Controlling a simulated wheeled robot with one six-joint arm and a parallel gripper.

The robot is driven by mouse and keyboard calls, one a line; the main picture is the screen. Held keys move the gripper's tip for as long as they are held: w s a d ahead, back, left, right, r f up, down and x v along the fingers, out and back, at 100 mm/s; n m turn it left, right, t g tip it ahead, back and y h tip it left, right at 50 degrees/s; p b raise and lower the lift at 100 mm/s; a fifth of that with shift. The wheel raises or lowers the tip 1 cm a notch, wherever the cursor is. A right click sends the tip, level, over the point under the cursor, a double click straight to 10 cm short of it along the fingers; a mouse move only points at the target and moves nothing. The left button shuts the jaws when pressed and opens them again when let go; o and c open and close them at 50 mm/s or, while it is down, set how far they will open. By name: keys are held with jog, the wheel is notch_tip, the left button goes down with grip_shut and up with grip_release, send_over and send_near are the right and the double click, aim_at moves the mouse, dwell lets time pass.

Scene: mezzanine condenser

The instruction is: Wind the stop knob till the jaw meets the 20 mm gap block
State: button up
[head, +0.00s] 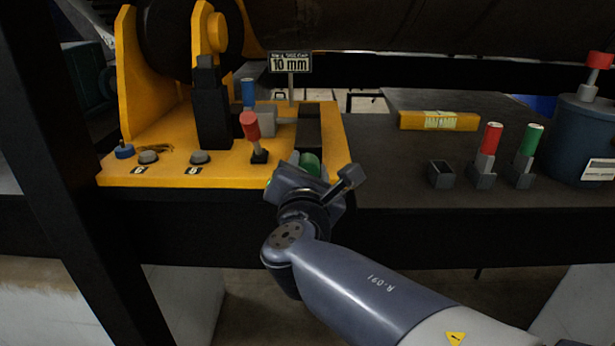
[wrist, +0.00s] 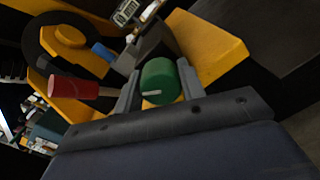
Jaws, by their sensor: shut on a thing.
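The stop knob, a green cylinder with a white mark (wrist: 160,80), sits between the two fingers of my gripper (wrist: 158,86) in the wrist view. My gripper is shut on it. In the head view the green knob (head: 310,163) shows partly behind my gripper (head: 300,172), at the front right of the yellow fixture (head: 225,170). A blue-topped piece (head: 248,92) stands by a grey block (head: 262,122), with a dark block (head: 309,128) to its right. I cannot tell which part is the jaw or whether it touches the gap block. A sign (head: 290,63) reads 10 mm.
A red-handled lever (head: 251,126) rises just left of my gripper. On the dark bench (head: 385,180) to the right stand red-topped (head: 491,140) and green-topped (head: 527,142) pieces, an empty holder (head: 440,174), a yellow bar (head: 415,120) and a blue-grey canister (head: 582,135).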

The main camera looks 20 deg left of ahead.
jog(key=o, duration=1)
jog(key=shift+p, duration=0.35)
